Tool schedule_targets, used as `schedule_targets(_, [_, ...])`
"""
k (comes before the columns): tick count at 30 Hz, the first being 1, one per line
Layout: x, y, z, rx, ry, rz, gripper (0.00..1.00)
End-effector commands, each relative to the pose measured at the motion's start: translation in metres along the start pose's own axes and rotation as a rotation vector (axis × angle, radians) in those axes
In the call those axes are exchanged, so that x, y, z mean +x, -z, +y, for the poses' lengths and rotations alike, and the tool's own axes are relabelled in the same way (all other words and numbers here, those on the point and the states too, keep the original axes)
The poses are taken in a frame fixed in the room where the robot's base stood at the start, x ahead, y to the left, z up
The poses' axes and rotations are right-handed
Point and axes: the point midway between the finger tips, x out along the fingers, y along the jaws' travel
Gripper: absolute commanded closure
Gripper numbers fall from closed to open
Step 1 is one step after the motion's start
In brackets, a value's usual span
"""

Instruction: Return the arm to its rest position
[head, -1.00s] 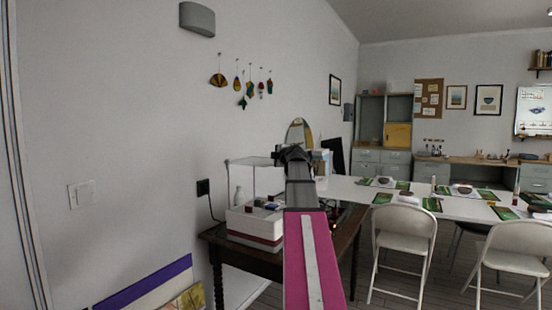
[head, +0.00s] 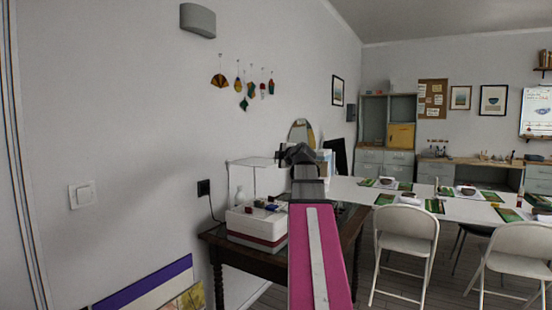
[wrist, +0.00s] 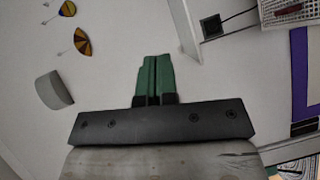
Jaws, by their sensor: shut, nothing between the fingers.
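My arm reaches forward from the bottom middle of the head view, its pink link in front. My gripper (head: 298,155) is at its far end, dark and small, in front of the side table's back area. In the wrist view the green fingers (wrist: 154,78) of my gripper lie together, shut and empty. They point along a pale wall, and nothing touches them.
A dark wooden side table (head: 222,240) bears a white box (head: 254,226) with a clear cover, left of my arm. A long white table (head: 345,187) and folding chairs (head: 405,238) stand right. A purple-edged panel (head: 142,286) leans at the wall (head: 120,120).

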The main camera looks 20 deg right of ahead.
Motion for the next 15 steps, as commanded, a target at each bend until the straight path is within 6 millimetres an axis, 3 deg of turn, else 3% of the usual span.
schedule_targets(3, [-0.016, 0.001, -0.001, 0.000, -0.001, 0.000, 1.00])
schedule_targets(10, [-0.017, 0.002, -0.005, 0.011, 0.010, 0.003, 1.00])
schedule_targets(13, [-0.009, 0.007, -0.026, 0.061, 0.050, 0.007, 1.00])
schedule_targets(15, [0.000, 0.013, -0.052, 0.121, 0.100, 0.011, 1.00])
